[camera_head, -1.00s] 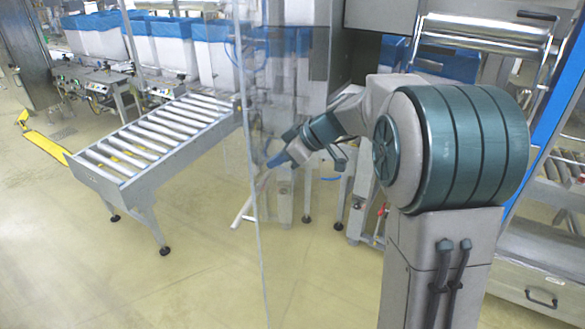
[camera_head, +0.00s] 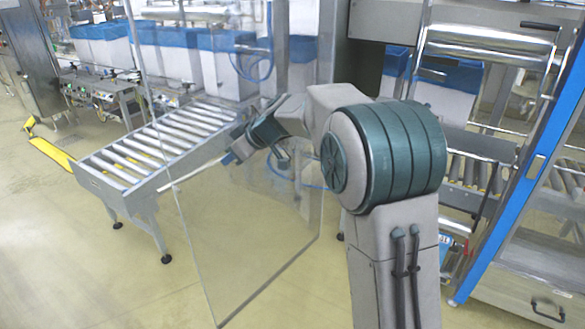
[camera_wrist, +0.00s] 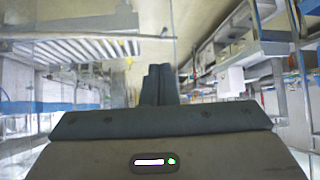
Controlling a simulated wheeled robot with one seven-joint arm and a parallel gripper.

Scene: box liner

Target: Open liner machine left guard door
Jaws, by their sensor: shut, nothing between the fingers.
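The left guard door (camera_head: 240,260) is a clear panel in the head view, standing swung out at an angle from the liner machine frame. Its long free edge runs from the top left down to the bottom. My gripper (camera_head: 229,158) shows through the clear panel, near its free edge, with my arm reaching in from the right. I cannot tell whether it touches the panel. A thin pale bar (camera_head: 185,177) extends left from near the fingertips. In the wrist view my gripper (camera_wrist: 160,80) has its fingers together with nothing between them.
A roller conveyor (camera_head: 150,150) stands left, behind the door. White bins with blue liners (camera_head: 210,55) line the back. A blue-edged frame (camera_head: 515,215) stands at right. A yellow floor strip (camera_head: 50,153) lies far left. The floor at front left is clear.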

